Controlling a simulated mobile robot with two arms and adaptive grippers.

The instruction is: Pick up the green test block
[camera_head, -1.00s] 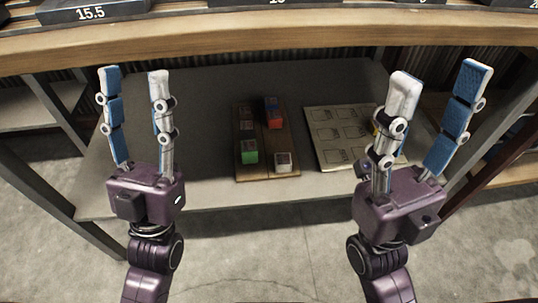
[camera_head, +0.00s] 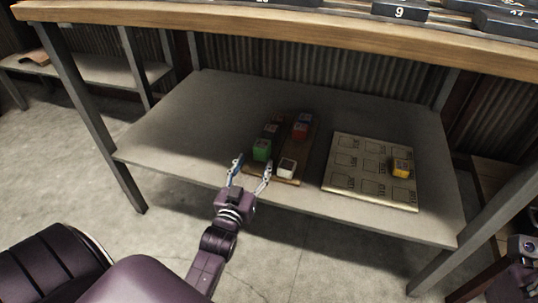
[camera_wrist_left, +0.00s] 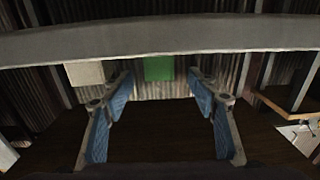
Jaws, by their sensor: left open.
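The green block (camera_head: 262,150) sits on the near left part of a narrow wooden board (camera_head: 310,148) on the lower shelf. My left gripper (camera_head: 252,162) is open and empty just in front of it, low at the shelf's front edge, with its fingers pointing toward the board. In the left wrist view the green block (camera_wrist_left: 158,68) shows beyond the fingertips, between the two spread fingers (camera_wrist_left: 160,80). The fingers appear apart from it. A shelf edge crosses that view above it.
A white block (camera_head: 287,168) stands right of the green one, close to the right finger. A red-and-blue block (camera_head: 300,129) is farther back. The shelf's left side (camera_head: 185,125) is clear.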

